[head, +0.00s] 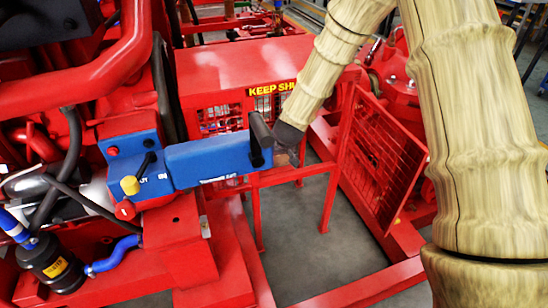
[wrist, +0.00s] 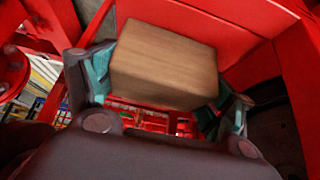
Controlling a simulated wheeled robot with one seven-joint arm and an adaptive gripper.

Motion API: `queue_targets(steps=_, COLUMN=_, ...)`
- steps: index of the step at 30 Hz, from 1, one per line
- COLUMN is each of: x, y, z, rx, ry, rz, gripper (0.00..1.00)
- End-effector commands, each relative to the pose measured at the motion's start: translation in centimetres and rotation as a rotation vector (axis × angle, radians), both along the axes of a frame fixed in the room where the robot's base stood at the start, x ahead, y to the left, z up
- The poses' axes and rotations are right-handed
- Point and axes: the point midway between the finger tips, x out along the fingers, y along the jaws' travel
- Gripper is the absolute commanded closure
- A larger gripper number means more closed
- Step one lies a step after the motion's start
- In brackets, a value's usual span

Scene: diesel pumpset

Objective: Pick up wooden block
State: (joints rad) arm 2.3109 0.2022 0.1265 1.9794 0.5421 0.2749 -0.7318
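The wooden block (wrist: 165,62) is a plain brown box shape, large in the wrist view. It lies between the two teal-padded fingers of my gripper (wrist: 160,92). A pad borders the block on its left side and another at its lower right, with no clear gap at either. My gripper appears shut on the block, with its fingers spread to the block's width. In the head view, my gripper (head: 288,152) points down beside the end of a blue box and is mostly hidden. The block cannot be seen there.
The blue box (head: 207,160) with a dark upright plate stands close left of my gripper. A red guard (head: 235,70) marked "KEEP SHUT" in part is behind it. A red mesh panel (head: 385,160) stands to the right. Bare grey floor (head: 290,215) shows between red frame rails.

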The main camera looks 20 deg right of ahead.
Motion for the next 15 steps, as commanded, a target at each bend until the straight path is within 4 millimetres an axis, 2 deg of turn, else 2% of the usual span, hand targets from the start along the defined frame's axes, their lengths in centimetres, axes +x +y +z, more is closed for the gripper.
queue_targets(steps=1, x=-0.01, y=0.00, z=-0.01, rx=0.000, ry=0.000, rz=0.000, gripper=0.36)
queue_targets(steps=3, x=-0.01, y=0.00, z=-0.01, rx=0.000, ry=0.000, rz=0.000, gripper=0.47)
queue_targets(steps=15, x=0.00, y=0.02, z=0.20, rx=-0.001, ry=0.000, rz=0.001, gripper=0.48)
